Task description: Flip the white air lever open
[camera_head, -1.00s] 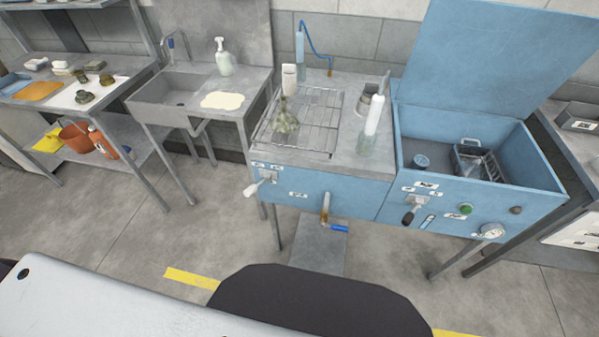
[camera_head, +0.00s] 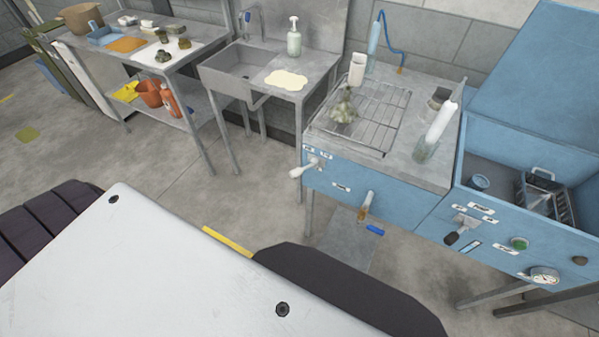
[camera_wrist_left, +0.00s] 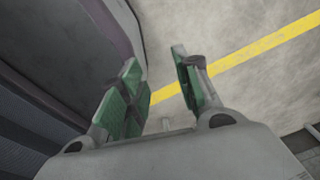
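The white air lever (camera_head: 303,168) sticks out from the upper left of the blue cabinet's front panel (camera_head: 385,190). It points left and slightly down in the head view. A black-handled lever (camera_head: 458,232) is on the same blue front, further right. My left gripper (camera_wrist_left: 158,92) shows only in the left wrist view, with green pads on two fingers. The fingers are apart with nothing between them, above the floor, and no lever shows there. My right gripper is not in either view.
A wire rack (camera_head: 380,118) and bottles sit on the cabinet top. A brass spout with a blue handle (camera_head: 375,230) juts out below the panel. A steel sink (camera_head: 240,75) stands to the left. Open floor (camera_head: 165,195) lies in front.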

